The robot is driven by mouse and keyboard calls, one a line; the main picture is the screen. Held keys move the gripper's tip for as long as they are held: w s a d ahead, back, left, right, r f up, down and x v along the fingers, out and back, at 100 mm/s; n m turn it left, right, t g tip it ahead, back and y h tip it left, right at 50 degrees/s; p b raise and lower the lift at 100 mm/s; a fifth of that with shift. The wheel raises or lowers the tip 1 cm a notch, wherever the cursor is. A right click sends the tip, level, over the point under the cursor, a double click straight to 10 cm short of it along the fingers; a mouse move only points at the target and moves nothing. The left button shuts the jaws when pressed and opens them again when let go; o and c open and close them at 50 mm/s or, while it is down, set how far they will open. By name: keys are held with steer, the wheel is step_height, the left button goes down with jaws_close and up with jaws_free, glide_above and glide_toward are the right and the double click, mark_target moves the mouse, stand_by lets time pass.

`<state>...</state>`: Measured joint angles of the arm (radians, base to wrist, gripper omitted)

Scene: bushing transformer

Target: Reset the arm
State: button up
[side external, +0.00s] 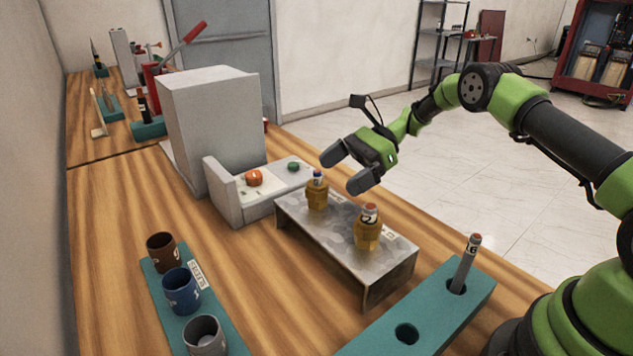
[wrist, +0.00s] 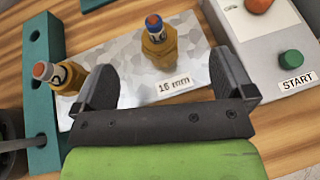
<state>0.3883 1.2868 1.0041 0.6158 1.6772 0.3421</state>
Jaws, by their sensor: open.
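My green arm reaches in from the right in the side view. My gripper (side external: 350,166) is open and empty, held in the air above the grey metal stand. It also shows open in the wrist view (wrist: 165,85), with nothing between its fingers. Two amber bushings stand upright on the stand (side external: 385,278). One bushing (side external: 317,195) has a blue top and the other bushing (side external: 367,232) has a reddish top and a dark mark. In the wrist view the blue-topped bushing (wrist: 158,45) is beyond the fingers and the red-topped bushing (wrist: 62,78) is left of them.
A grey machine (side external: 215,120) with an orange button (side external: 254,177) and a green START button (side external: 293,166) stands behind the stand. A teal holder (side external: 380,340) with a grey rod (side external: 465,264) is at the front. Several cups, including a blue cup (side external: 180,291), stand at left.

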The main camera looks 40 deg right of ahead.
steer(key=s+a+r+n+h, duration=0.25)
steer(key=s+r+n, duration=0.2)
steer(key=r, duration=0.45)
steer(key=s+a+r+n+h, duration=0.2)
steer(key=s+r+n+h, duration=0.3)
steer(key=r, duration=0.4)
steer(key=s+r+n+t+h, duration=0.2)
steer(key=s+n, duration=0.5)
steer(key=s, duration=1.1)
steer(key=t+h, duration=0.1)
steer(key=t, duration=0.1)
steer(key=shift+s+d+t, duration=0.25)
steer(key=shift+t, duration=0.05)
